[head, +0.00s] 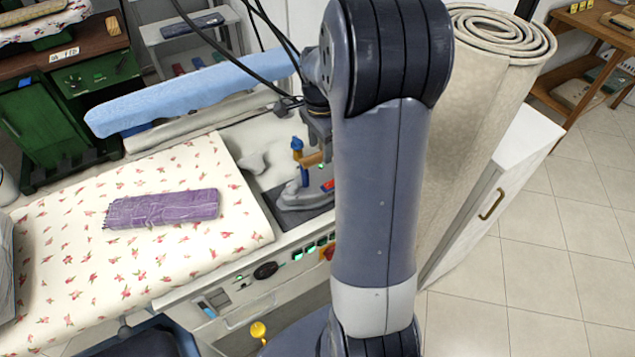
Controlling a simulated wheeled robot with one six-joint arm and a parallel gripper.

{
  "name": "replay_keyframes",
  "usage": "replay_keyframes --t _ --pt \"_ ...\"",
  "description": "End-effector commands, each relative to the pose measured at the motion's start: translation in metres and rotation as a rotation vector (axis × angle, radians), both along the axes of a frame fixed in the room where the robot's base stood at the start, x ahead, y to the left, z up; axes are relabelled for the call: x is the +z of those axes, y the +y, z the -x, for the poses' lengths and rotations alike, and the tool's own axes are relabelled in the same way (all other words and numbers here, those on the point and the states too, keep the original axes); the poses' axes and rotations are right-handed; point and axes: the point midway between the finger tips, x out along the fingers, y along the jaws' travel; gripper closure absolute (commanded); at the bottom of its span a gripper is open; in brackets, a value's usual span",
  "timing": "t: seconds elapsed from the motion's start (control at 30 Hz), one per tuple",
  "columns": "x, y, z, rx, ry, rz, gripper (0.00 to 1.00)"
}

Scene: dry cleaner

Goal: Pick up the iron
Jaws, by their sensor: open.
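The iron (294,194) rests on a dark plate (282,217) at the right end of the ironing table. It has a grey body, a wood-coloured handle and a blue knob on top. My own arm hides its right part. My gripper (318,138) shows only in part, just above the handle, with the arm in front of much of it. It is open. Whether its fingers are around the handle or just above it cannot be told.
A folded purple cloth (165,209) lies on the flowered ironing cover (90,270). A padded blue sleeve board (185,92) reaches over the table's back. A rolled carpet (470,120) and a white cabinet (500,190) stand right. Tiled floor is clear at far right.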

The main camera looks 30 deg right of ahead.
Motion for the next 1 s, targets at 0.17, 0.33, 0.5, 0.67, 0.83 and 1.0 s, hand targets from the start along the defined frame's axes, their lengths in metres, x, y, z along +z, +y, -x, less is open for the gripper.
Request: replay_keyframes --t 0.17,0.33,0.5,0.67,0.83,1.0 --pt "-0.013 0.001 0.0 0.0 0.002 -0.001 0.51" --pt "-0.033 0.004 -0.003 0.001 0.004 -0.002 0.51" --pt "-0.056 0.005 -0.004 0.0 0.002 -0.001 0.51" --pt "-0.063 0.005 -0.004 0.0 -0.001 0.0 0.51" --pt "-0.063 0.005 -0.004 0.0 -0.001 0.0 0.51" --pt "-0.063 0.005 -0.005 0.0 -0.001 0.0 0.65"
